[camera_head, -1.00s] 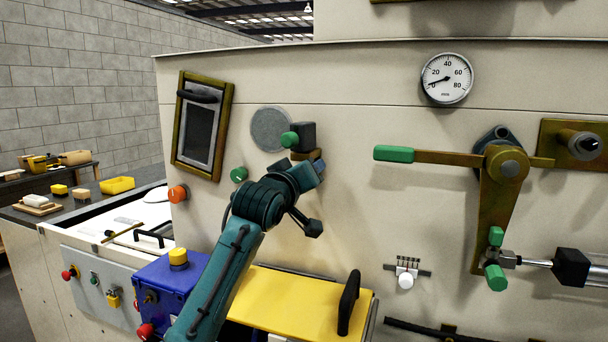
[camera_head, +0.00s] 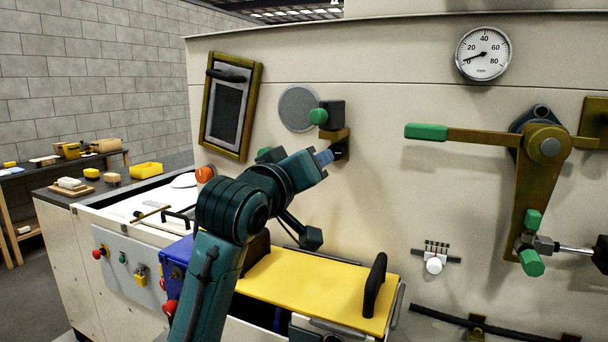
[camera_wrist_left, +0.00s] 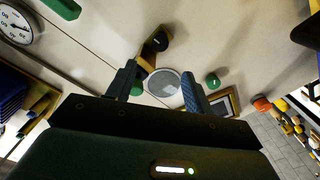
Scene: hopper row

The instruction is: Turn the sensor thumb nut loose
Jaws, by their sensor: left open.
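A black sensor block (camera_head: 331,114) sits on a brass bracket (camera_head: 336,134) on the pale panel. A green thumb nut (camera_head: 318,116) sticks out of the block's left side. My left gripper (camera_head: 323,159) is just below the bracket, fingers toward the panel. In the left wrist view the open, empty fingers (camera_wrist_left: 158,82) straddle the view of the grey disc (camera_wrist_left: 164,84). The brass bracket (camera_wrist_left: 148,50) is beyond the left finger, which partly hides the block and the green nut (camera_wrist_left: 137,90). I cannot tell whether a finger touches anything. My right gripper is not in view.
A framed window (camera_head: 231,105) is left of the disc (camera_head: 299,108). A green-handled lever (camera_head: 426,132) and a gauge (camera_head: 483,54) are to the right. A yellow cover (camera_head: 320,290) with black handles lies below.

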